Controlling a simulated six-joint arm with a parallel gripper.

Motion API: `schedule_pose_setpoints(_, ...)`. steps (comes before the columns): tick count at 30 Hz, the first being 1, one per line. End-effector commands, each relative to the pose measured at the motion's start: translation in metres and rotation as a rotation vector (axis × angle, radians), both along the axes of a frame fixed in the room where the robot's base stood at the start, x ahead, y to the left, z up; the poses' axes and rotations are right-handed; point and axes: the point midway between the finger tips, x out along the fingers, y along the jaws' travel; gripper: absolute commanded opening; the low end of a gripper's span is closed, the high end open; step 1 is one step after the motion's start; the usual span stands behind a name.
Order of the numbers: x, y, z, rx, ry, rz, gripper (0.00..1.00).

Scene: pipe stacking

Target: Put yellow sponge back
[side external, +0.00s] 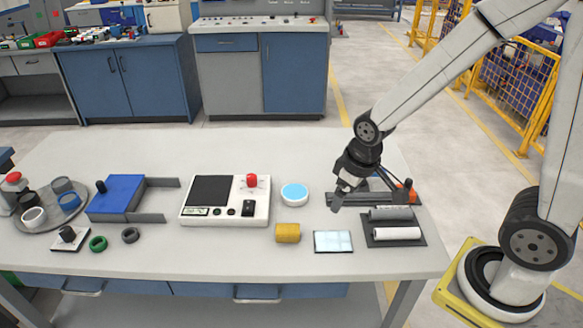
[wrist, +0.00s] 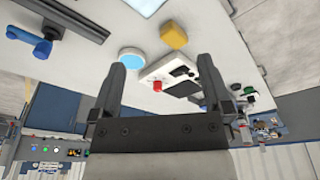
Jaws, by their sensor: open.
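The yellow sponge (side external: 288,233) is a small yellow block with rounded edges on the white table, near the front middle. It also shows in the wrist view (wrist: 173,35), beyond my fingertips. My gripper (side external: 339,199) is above the right part of the table, to the right of the sponge and apart from it. In the wrist view the two dark fingers (wrist: 163,68) are spread wide with nothing held between them. I cannot tell which spot is the sponge's own place.
A round white dish with a blue top (side external: 294,193) stands behind the sponge. A control box with a red knob (side external: 251,181) is to its left, a pale blue flat pad (side external: 333,241) to its right. A dark tray with rollers (side external: 417,233) lies near my gripper.

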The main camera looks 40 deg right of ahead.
Motion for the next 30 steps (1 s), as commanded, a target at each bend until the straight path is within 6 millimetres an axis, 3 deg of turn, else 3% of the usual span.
schedule_pose_setpoints(3, -0.018, -0.003, 0.003, 0.012, -0.022, -0.069, 1.0)
schedule_pose_setpoints(9, -0.03, -0.005, 0.004, 0.023, -0.035, -0.118, 1.0)
schedule_pose_setpoints(30, -0.03, -0.004, 0.004, 0.022, -0.034, -0.117, 1.0)
